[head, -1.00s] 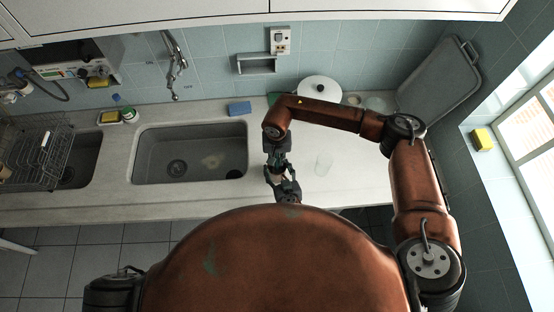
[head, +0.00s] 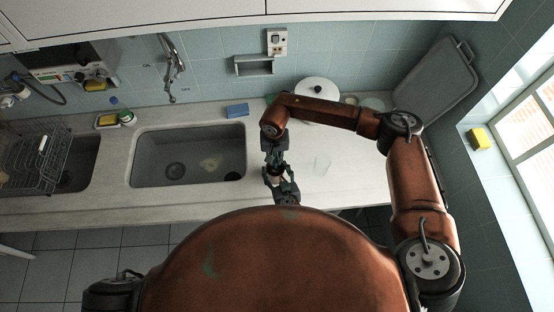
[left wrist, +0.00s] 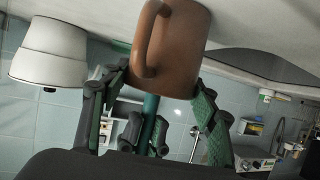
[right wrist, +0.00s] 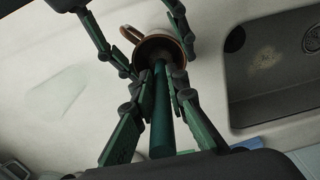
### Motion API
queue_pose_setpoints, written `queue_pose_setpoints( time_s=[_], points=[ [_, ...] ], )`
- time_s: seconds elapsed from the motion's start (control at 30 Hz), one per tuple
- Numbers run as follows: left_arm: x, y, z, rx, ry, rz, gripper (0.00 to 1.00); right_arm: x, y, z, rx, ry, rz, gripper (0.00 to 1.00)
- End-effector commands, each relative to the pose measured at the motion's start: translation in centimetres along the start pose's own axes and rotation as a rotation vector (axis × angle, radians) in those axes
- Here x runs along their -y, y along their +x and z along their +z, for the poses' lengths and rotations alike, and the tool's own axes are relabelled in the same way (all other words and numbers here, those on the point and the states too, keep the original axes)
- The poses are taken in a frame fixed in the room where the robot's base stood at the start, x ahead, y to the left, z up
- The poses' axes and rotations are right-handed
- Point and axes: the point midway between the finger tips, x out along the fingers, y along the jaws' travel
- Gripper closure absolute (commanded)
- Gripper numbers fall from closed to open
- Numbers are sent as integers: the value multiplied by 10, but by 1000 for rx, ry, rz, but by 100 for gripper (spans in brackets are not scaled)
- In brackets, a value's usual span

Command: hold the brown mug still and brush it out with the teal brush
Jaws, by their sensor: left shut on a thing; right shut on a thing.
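The brown mug (left wrist: 178,52) is between the fingers of my left gripper (left wrist: 160,86), which is shut on it. The right wrist view shows the mug's open rim (right wrist: 136,37) and handle, with left gripper fingers on both sides. My right gripper (right wrist: 163,98) is shut on the teal brush (right wrist: 160,125). The brush's handle runs into the mug's mouth, and its far end is hidden inside. In the head view, my right gripper (head: 276,168) is directly above my left gripper (head: 283,188), over the counter right of the sink; the mug is mostly hidden there.
The sink (head: 188,158) lies left of the grippers, with a blue sponge (head: 237,110) behind it. A white lidded pot (head: 318,86) is at the back. A dish rack (head: 35,155) is far left.

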Motion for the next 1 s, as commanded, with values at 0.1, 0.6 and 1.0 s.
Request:
queue_pose_setpoints(
  time_s=[0.1,0.6,1.0],
  points=[
    [0,0,0,1,1,-1,78,2,1,0,1,0,0,100],
    [0,0,0,1,1,-1,78,11,-1,8,0,-1,0,100],
    [0,0,0,0,1,-1,78,10,0,18,1,-1,2,100]
  ],
)
